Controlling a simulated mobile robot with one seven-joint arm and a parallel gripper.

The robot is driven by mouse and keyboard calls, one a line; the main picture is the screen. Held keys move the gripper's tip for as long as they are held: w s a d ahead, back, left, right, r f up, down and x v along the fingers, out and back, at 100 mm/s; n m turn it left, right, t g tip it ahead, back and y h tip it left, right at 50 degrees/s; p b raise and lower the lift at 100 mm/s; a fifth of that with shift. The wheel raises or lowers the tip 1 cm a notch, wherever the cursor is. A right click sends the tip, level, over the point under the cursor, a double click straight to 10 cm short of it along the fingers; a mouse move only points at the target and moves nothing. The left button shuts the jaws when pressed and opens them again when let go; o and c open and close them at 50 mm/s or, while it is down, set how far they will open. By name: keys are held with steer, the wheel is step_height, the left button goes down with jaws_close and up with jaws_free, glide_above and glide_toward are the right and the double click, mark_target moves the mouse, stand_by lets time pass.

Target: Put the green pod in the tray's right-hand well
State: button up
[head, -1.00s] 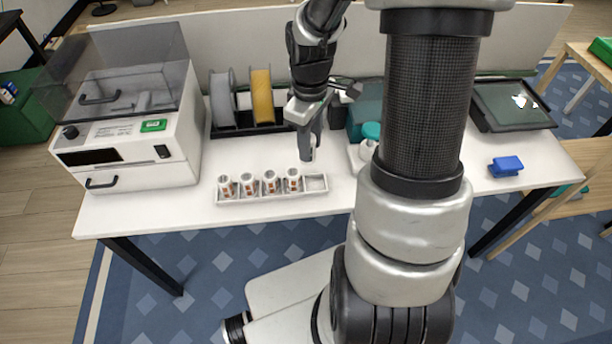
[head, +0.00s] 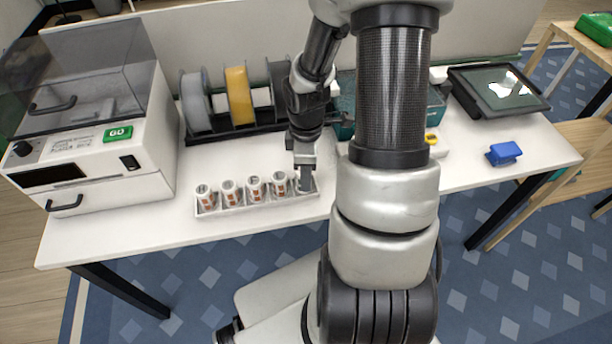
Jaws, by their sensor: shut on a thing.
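The white tray (head: 258,207) stands near the table's front edge, with a row of wells. Several white pods with orange-red labels (head: 230,193) stand upright in its wells, all left of the right-hand one. My gripper (head: 304,184) points down at the tray's right-hand well, its fingertips at or just inside it. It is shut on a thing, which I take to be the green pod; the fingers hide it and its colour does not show. I cannot tell whether it touches the well's floor.
A white machine with a clear lid and green GO button (head: 118,133) stands at the left. Spools (head: 238,96) stand in a rack behind the tray. A blue block (head: 503,153) and a dark tablet (head: 498,92) lie at the right. My arm hides the table's middle.

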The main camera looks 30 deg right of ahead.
steer(key=shift+f, duration=0.15)
steer(key=shift+f, duration=0.15)
steer(key=o, duration=1.1)
steer(key=shift+c, duration=0.2)
step_height(320, 180, up, 12)
steer(key=p, duration=0.3)
steer(key=shift+r+p, duration=0.2)
steer(key=shift+p, duration=0.1)
